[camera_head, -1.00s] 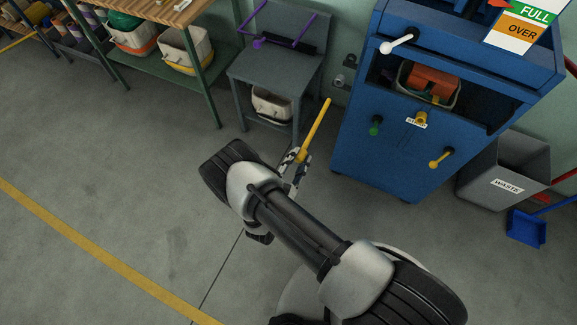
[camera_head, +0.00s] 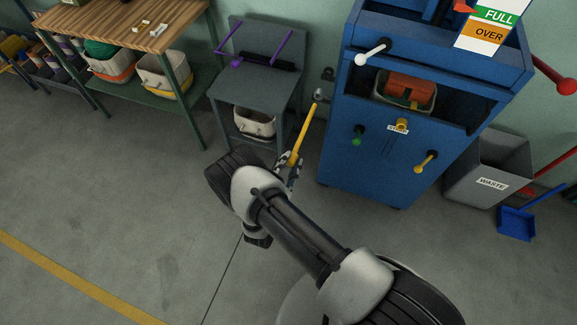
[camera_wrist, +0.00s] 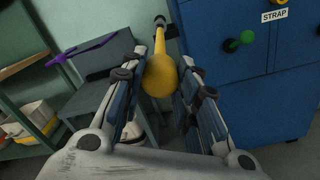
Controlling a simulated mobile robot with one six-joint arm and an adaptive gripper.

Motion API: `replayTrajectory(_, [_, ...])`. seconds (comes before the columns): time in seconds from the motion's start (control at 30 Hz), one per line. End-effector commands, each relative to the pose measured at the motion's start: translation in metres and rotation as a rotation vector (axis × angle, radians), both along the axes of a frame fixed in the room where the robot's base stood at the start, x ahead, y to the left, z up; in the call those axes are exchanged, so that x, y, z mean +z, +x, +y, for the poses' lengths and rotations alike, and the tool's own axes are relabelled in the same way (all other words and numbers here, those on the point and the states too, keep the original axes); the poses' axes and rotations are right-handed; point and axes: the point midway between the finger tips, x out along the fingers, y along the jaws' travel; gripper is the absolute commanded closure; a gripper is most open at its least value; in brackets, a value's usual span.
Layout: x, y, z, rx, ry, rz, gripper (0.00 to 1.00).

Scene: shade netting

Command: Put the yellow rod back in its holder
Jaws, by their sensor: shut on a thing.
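The yellow rod (camera_head: 306,130) is in my gripper (camera_head: 289,168) and points up and slightly right, clear of the floor. In the wrist view the rod (camera_wrist: 160,47) stands between the two fingers, its rounded yellow end (camera_wrist: 160,77) toward the camera. My gripper (camera_wrist: 168,88) is shut on it. I cannot tell which fitting is the rod's holder.
A blue cabinet (camera_head: 345,155) with coloured handles stands right of the rod. A grey stand (camera_head: 240,85) with purple rods is behind, left. A waste bin (camera_head: 465,185) and blue dustpan (camera_head: 517,222) are at right. Open floor (camera_head: 110,190) lies left.

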Motion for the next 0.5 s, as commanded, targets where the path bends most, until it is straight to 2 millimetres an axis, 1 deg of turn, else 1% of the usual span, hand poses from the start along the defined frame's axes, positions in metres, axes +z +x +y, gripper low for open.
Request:
replayTrajectory(0.3, [-0.001,0.024,-0.009,-0.001,0.000,-0.002,1.00])
replayTrajectory(0.5, [0.000,0.029,-0.010,0.000,0.000,-0.001,1.00])
